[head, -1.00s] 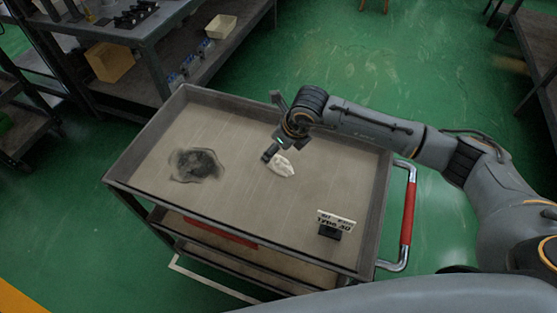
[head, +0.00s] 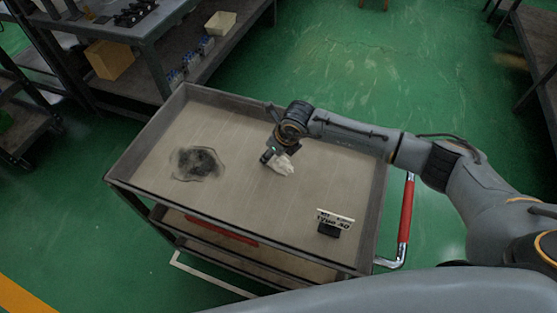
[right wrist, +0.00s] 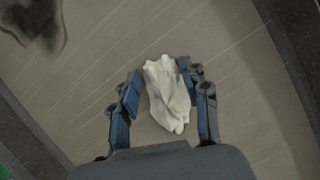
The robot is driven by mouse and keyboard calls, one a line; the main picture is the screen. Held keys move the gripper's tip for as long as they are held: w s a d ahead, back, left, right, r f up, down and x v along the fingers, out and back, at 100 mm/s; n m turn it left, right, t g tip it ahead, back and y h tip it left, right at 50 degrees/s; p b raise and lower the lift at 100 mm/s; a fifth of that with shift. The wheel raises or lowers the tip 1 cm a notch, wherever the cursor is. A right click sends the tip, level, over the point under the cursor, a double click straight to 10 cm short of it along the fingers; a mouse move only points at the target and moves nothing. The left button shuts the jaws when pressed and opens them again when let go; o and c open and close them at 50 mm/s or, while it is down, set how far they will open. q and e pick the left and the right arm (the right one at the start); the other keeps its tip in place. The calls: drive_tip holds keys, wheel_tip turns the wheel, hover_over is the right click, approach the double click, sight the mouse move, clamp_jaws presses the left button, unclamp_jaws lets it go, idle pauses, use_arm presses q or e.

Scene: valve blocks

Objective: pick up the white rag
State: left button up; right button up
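The white rag (head: 284,167) lies crumpled on the top tray of the cart (head: 245,218). In the right wrist view the rag (right wrist: 168,92) lies between the two blue-grey fingers of my right gripper (right wrist: 160,88). The fingers stand apart on either side of it, the right one very close to its edge; I cannot tell whether they touch it. In the head view my right gripper (head: 271,158) is low over the tray at the rag and hides part of it. My left gripper is not in view.
A dark stain (head: 197,163) marks the tray at left. A small sign on a black stand (head: 334,223) stands near the front right corner. The tray has a raised rim, and a red handle (head: 406,213) is at right. Shelving with bins stands behind.

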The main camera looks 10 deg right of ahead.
sight(288, 163)
drive_tip(key=c, duration=0.3)
drive_tip(key=shift+r, duration=0.45)
wheel_tip(288, 163, up, 2)
drive_tip(key=shift+r, duration=0.15)
drive_tip(key=s+d+r, duration=0.1)
drive_tip(key=r, duration=0.1)
drive_tip(key=s+d+r+b, duration=0.1)
drive_tip(key=r, duration=0.1)
drive_tip(key=s+d+r, duration=0.1)
drive_tip(key=s+r, duration=0.1)
drive_tip(key=shift+d+b, duration=0.3)
drive_tip(key=shift+d, duration=0.1)
drive_tip(key=s+d+r+b, duration=0.2)
drive_tip(key=s+d+r, duration=0.1)
drive_tip(key=s+d, duration=0.2)
drive_tip(key=shift+s+d+r, duration=0.4)
drive_tip(key=shift+s, duration=0.2)
